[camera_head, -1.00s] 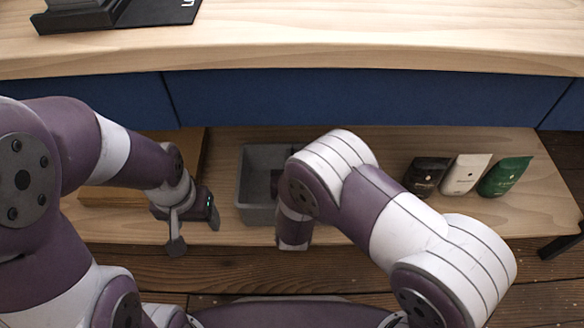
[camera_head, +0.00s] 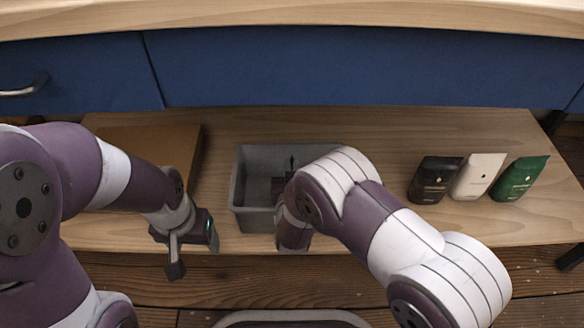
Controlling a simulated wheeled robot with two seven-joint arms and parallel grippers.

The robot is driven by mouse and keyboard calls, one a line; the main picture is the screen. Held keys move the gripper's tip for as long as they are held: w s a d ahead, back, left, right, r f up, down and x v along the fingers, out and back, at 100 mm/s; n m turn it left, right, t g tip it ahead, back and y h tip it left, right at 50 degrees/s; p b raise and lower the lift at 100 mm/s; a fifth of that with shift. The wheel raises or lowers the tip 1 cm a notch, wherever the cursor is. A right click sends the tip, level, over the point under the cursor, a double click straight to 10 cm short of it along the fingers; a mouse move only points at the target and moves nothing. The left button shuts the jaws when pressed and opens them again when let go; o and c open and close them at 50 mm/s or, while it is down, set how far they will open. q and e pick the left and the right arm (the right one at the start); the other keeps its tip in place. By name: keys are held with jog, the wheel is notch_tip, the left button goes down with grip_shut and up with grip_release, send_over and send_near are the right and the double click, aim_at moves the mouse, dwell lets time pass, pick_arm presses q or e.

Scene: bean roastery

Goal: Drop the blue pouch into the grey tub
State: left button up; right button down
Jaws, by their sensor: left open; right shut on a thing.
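The grey tub (camera_head: 237,190) stands open on the low wooden shelf, left of the middle. My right gripper (camera_head: 284,186) is at the tub's right part, over or inside the opening, mostly covered by my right forearm. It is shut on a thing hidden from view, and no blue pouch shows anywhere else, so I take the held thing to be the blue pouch. I cannot tell how high it is above the tub floor. My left gripper (camera_head: 194,256) is open and empty, left of the tub near the shelf's front edge.
A black pouch (camera_head: 433,180), a white pouch (camera_head: 477,177) and a green pouch (camera_head: 519,179) stand on the shelf (camera_head: 400,130) at the right. A brown box or board (camera_head: 150,143) lies at the left. Blue drawer fronts (camera_head: 350,70) and the counter overhang the back.

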jog(key=shift+f, duration=0.45)
jog(key=c, duration=1.2)
grip_release()
jog(key=shift+s+f, duration=0.15)
jog(key=shift+s+r+p, duration=0.75)
jog(key=shift+r+p, duration=0.15)
jog(key=shift+r, duration=0.05)
jog(key=s+r+p, duration=0.2)
jog(key=s+p, duration=0.2)
jog(key=s, duration=0.6)
jog(key=w+d+r+g+y, duration=0.1)
jog(key=w+d+r+g, duration=0.1)
jog(key=w+d+g, duration=0.35)
jog(key=s+d+r+g, duration=0.2)
jog(key=s+d+g, duration=0.1)
jog(key=s+d, duration=0.1)
jog(key=s+d+r+g, duration=0.2)
jog(key=s+d+g, duration=0.1)
jog(key=s, duration=0.4)
jog(key=s+d+r+g+h, duration=0.1)
jog(key=s+d+r+g, duration=0.1)
jog(key=s+d, duration=0.3)
jog(key=shift+s+d+r+g, duration=0.2)
jog(key=shift+s+r+g, duration=0.1)
jog(key=shift+g, duration=0.35)
